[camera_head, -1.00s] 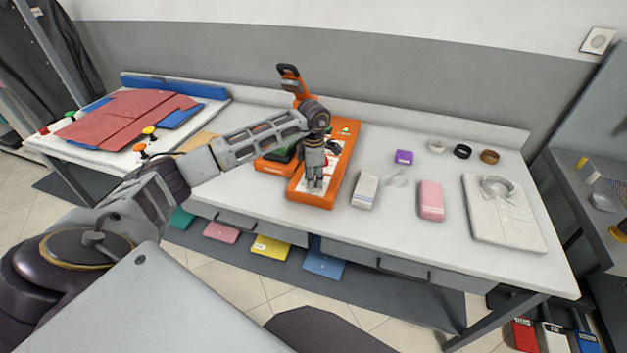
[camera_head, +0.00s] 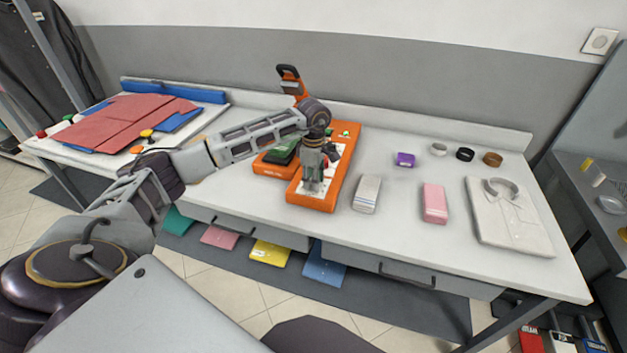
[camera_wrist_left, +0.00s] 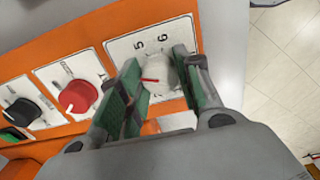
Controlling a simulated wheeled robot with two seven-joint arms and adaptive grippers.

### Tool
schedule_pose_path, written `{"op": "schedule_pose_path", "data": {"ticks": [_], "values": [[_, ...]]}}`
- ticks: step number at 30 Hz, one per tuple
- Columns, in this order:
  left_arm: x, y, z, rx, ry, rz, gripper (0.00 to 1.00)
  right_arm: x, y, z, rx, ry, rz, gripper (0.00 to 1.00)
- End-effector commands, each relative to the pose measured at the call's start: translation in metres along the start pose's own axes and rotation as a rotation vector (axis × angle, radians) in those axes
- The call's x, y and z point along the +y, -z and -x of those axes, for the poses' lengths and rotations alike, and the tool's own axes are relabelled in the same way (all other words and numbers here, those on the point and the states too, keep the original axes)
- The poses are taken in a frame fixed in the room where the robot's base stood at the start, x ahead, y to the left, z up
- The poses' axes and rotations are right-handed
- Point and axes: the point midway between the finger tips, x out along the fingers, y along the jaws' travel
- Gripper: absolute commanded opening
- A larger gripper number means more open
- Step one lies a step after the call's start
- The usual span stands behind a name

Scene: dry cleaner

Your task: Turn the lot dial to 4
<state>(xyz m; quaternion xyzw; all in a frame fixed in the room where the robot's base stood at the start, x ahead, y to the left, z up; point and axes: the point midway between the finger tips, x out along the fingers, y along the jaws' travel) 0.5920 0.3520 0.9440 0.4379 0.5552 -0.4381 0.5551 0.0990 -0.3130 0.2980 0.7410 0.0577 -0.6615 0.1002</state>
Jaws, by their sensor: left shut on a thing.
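The lot dial (camera_wrist_left: 160,77) is a pale knob with a red pointer line on a white numbered plate (camera_wrist_left: 128,48). The red line points left, toward a finger. My left gripper (camera_wrist_left: 158,88) is shut on the dial, one finger on each side. In the head view my left gripper (camera_head: 313,186) is over the near end of the orange machine (camera_head: 325,203) and hides the dial. My right gripper is not in view.
A red knob (camera_wrist_left: 78,96) and a black knob (camera_wrist_left: 22,111) are beside the dial plate. A white box (camera_head: 367,193), a pink box (camera_head: 435,203) and a folded shirt (camera_head: 510,228) lie right of the machine. An orange lever (camera_head: 291,82) rises behind.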

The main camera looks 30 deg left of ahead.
Motion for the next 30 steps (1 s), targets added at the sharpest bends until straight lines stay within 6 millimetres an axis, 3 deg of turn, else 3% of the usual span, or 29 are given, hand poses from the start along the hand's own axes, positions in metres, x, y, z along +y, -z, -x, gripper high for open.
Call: {"op": "schedule_pose_path", "data": {"ticks": [7,8,13,23,30], "values": [[0.001,0.000,0.001,-0.001,-0.002,0.001,0.10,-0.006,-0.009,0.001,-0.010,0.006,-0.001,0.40],[0.001,0.000,0.001,-0.001,-0.002,0.001,0.37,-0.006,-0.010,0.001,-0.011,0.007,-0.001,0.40],[0.000,0.000,0.001,-0.001,-0.001,0.001,0.57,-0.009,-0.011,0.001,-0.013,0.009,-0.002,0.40],[0.000,0.000,0.001,0.000,-0.001,0.001,0.57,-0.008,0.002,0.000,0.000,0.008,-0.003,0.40],[0.001,0.000,0.012,0.000,-0.002,0.001,0.57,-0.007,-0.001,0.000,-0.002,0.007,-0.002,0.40]]}}
